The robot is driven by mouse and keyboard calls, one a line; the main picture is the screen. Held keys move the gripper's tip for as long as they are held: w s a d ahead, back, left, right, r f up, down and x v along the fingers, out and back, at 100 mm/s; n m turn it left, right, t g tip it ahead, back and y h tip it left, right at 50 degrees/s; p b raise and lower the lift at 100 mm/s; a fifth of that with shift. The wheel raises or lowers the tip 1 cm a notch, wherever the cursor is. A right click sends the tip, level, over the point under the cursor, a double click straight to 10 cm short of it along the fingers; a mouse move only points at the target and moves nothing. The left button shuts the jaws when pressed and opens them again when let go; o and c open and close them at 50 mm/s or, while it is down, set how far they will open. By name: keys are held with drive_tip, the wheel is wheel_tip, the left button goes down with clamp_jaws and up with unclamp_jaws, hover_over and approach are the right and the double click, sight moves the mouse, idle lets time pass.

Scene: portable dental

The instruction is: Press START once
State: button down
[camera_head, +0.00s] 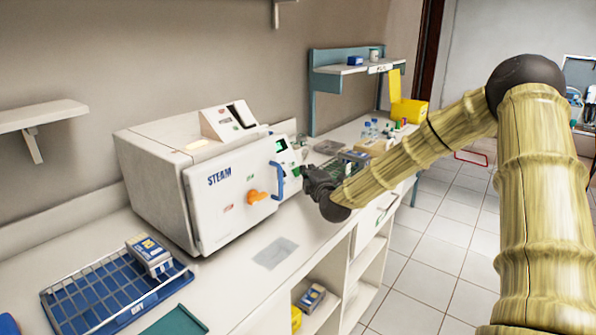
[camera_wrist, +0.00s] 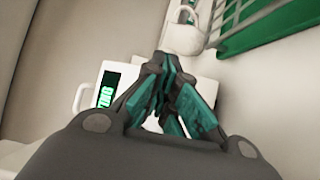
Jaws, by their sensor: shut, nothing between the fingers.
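The white steam sterilizer (camera_head: 215,175), marked STEAM, stands on the counter with an orange knob and a blue handle on its front. A small white unit with a lit green display (camera_head: 281,144) shows at its right end. In the wrist view a dark display with green characters (camera_wrist: 108,90) sits on a white unit just left of my fingers. My gripper (camera_head: 312,179) is just right of the blue handle, over the counter. Its teal-padded fingers (camera_wrist: 165,62) are shut and empty, in front of the white unit. I cannot read a START label; my fingers cover part of the unit.
A blue wire basket (camera_head: 105,290) with a box stands at the front left. Bottles (camera_head: 370,130) and a yellow bin (camera_head: 410,110) stand farther back. A grey patch (camera_head: 276,252) lies on the counter before the sterilizer. A green tray (camera_wrist: 265,28) is at upper right.

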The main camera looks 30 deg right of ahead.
drive_tip(key=shift+s+d+r, duration=0.1)
drive_tip(key=shift+s+r, duration=0.1)
drive_tip(key=shift+s, duration=0.05)
drive_tip(key=s+r+p, duration=0.1)
drive_tip(key=s+d+p, duration=0.1)
drive_tip(key=s+r+p, duration=0.1)
drive_tip(key=s, duration=0.1)
drive_tip(key=shift+d+r+p, duration=0.3)
drive_tip(key=shift+d, duration=0.05)
idle(0.3)
idle(0.8)
